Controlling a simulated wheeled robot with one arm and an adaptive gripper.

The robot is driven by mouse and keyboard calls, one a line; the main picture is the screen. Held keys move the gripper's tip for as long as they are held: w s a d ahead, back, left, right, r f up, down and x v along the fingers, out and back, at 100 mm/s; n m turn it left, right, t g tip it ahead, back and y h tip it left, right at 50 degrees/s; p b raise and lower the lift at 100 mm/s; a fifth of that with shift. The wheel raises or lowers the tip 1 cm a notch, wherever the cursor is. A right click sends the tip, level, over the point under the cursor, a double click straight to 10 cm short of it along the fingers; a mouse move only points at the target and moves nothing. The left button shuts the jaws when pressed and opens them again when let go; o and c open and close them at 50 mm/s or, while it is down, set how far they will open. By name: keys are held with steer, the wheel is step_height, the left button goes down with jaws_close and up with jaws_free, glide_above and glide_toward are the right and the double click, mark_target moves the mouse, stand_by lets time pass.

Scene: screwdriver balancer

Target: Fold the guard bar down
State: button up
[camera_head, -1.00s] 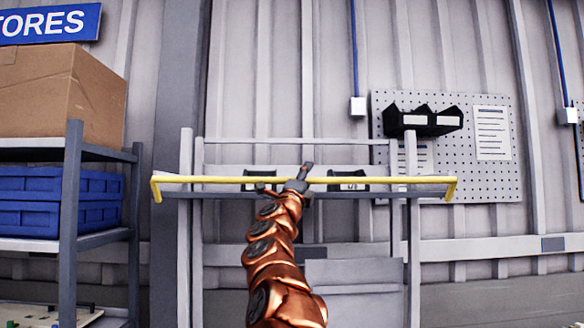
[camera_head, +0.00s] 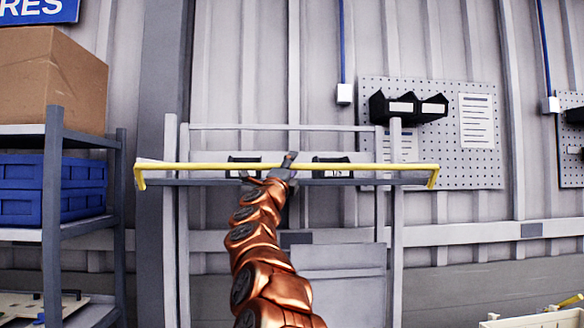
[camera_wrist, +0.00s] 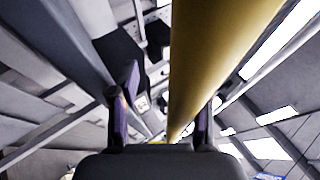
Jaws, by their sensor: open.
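The yellow guard bar (camera_head: 220,167) runs level across the front of a grey frame in the head view, with a short bent end at each side. My gripper (camera_head: 284,166) is at about the middle of the bar, at its height. In the wrist view the bar (camera_wrist: 215,60) looms large and runs into the gap between the two fingers. My gripper there (camera_wrist: 160,122) is open, with the bar nearer the right finger. I cannot tell whether a finger touches it. My arm hides part of the frame below the bar.
Two dark holders with labels (camera_head: 331,160) sit behind the bar. A shelf rack with blue crates (camera_head: 83,187) and a cardboard box (camera_head: 50,85) stands left. A pegboard (camera_head: 480,165) with black bins (camera_head: 408,106) hangs right. A pale tray (camera_head: 540,317) shows at lower right.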

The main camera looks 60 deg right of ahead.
steer(key=w+a+f+b, duration=0.1)
steer(key=a+f+b, duration=0.3)
steer(key=f+b, duration=0.2)
steer(key=shift+f, duration=0.65)
steer(key=shift+r, duration=0.15)
stand_by(0.5)
